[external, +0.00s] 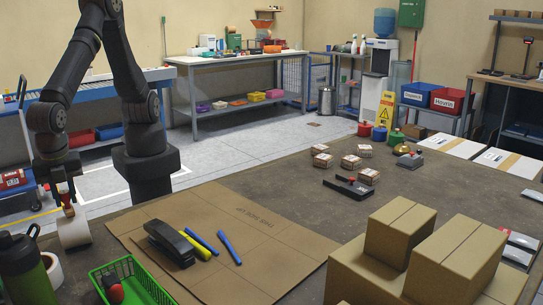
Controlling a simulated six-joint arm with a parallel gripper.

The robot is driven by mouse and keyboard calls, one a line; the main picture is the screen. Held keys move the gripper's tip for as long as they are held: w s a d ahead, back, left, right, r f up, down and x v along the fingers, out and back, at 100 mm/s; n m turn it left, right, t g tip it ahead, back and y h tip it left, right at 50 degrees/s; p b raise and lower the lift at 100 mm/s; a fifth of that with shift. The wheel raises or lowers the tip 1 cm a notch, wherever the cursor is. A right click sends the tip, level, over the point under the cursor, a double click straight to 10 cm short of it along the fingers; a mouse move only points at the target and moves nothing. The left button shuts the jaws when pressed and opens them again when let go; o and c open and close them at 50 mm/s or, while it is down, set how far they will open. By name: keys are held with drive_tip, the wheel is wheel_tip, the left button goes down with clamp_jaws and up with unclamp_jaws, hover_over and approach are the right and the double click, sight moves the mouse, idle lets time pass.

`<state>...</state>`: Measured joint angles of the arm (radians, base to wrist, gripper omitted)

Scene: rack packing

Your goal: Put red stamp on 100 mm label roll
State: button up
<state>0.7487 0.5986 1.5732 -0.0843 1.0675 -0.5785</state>
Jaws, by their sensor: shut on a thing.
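My gripper (64,192) is at the left, pointing down, shut on the red stamp (68,208). The stamp is small, red with a paler lower part, and the fingers hide some of it. A white label roll (75,233) is directly below the stamp in the picture. I cannot tell whether the stamp touches it. The roll sizes cannot be read.
A black stapler (168,243) and markers (201,243) lie on flat cardboard (265,240). Cardboard boxes (400,230) fill the front right. The middle of the table is fairly open.

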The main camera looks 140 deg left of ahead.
sight(65, 195)
drive_tip(key=shift+f, duration=0.25)
drive_tip(key=shift+f, duration=0.2)
drive_tip(key=o, duration=1)
drive_tip(key=shift+r, duration=0.1)
drive_tip(key=r, duration=0.4)
drive_tip(key=w+r, duration=0.1)
drive_tip(key=r, duration=0.7)
drive_tip(key=shift+w, duration=0.2)
